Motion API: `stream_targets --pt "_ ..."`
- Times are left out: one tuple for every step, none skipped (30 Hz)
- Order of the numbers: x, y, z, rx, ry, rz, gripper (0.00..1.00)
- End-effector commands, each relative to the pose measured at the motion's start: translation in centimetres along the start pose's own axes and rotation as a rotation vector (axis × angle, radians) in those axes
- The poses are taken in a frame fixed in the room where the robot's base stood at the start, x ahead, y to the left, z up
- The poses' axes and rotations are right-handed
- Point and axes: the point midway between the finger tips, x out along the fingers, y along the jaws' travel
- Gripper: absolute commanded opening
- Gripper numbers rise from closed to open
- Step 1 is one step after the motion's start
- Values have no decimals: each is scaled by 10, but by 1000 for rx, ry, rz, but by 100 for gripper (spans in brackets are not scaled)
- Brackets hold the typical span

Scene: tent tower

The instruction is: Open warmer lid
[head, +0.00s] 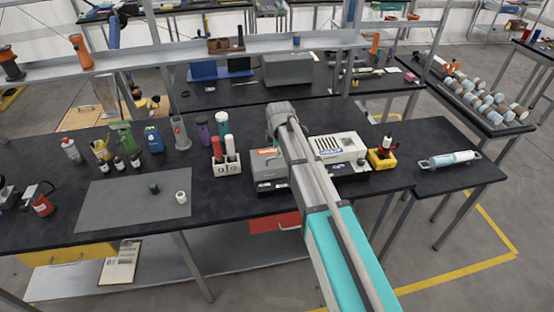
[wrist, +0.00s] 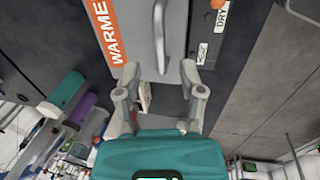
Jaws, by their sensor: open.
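The warmer (head: 264,164) is a grey box with an orange label on the black table, partly hidden behind my arm in the head view. In the wrist view the grey lid panel (wrist: 145,40) fills the top middle. It has the orange label (wrist: 104,28) at its left and a curved metal handle (wrist: 172,32) at its right. The lid looks closed. My gripper (wrist: 158,80) is open and empty. Its two fingers are spread just short of the lid's near edge, with the handle ahead between them. In the head view the fingertips are hidden by my arm.
A white device (head: 338,147) and a yellow holder (head: 381,159) stand right. A grey mat (head: 130,205) lies at left. A shelf (head: 190,51) runs behind.

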Motion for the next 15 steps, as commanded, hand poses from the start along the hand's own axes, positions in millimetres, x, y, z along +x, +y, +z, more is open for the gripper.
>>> stream_targets --pt "8 0 0 0 0 0 51" --pt "10 0 0 0 0 0 51" --pt "13 0 0 0 0 0 51" --pt "15 0 0 0 0 0 51" --pt "18 0 0 0 0 0 51" --pt "20 0 0 0 0 0 51" --pt "22 0 0 0 0 0 51" --pt "24 0 0 0 0 0 51" --pt "26 0 0 0 0 0 51" --pt "28 0 0 0 0 0 51" --pt "29 0 0 0 0 0 51" --pt "30 0 0 0 0 0 51" --pt "31 0 0 0 0 0 51" --pt "32 0 0 0 0 0 51" --pt "33 0 0 0 0 0 51"
